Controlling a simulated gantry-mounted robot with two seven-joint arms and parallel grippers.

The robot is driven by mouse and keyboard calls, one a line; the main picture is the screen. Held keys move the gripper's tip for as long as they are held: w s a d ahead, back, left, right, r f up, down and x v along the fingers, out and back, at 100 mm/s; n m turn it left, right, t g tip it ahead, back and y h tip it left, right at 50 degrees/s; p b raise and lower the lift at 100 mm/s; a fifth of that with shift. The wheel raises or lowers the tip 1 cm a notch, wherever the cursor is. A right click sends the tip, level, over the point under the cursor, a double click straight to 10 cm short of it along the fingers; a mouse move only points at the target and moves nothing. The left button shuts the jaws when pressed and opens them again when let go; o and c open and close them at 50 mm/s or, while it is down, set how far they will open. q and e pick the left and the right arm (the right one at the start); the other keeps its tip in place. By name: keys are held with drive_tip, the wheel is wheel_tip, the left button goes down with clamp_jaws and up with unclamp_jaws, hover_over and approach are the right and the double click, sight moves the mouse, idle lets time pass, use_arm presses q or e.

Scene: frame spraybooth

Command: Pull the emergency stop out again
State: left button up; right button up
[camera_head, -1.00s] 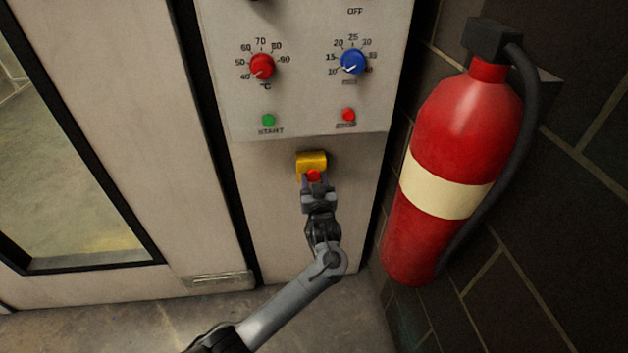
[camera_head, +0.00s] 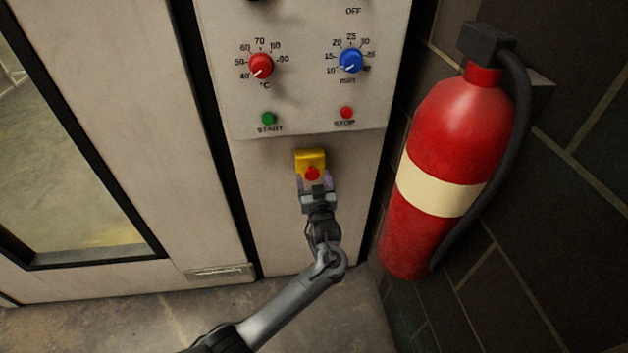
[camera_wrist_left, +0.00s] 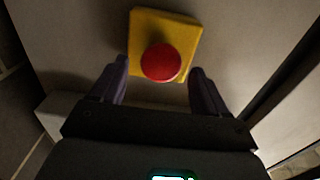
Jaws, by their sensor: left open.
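The emergency stop is a red round button (camera_head: 312,173) on a yellow box (camera_head: 310,157), mounted low on the grey control panel. In the left wrist view, the red button (camera_wrist_left: 161,62) sits on the yellow plate (camera_wrist_left: 183,25), ahead of my fingers. My left gripper (camera_head: 315,183) is open just below the button in the head view. In the wrist view its two dark fingers (camera_wrist_left: 159,80) stand apart, one on each side of the button's lower part, with gaps visible. My right gripper is not in view.
Above are a red temperature knob (camera_head: 261,65), a blue timer knob (camera_head: 350,61), a green START button (camera_head: 268,118) and a red STOP button (camera_head: 346,112). A red fire extinguisher (camera_head: 441,150) hangs close on the right. A windowed door (camera_head: 150,200) is on the left.

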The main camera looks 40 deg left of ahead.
use_arm(q)
drive_tip(key=p+v, duration=0.3)
drive_tip(key=v, duration=0.8)
drive_tip(key=shift+p, duration=0.3)
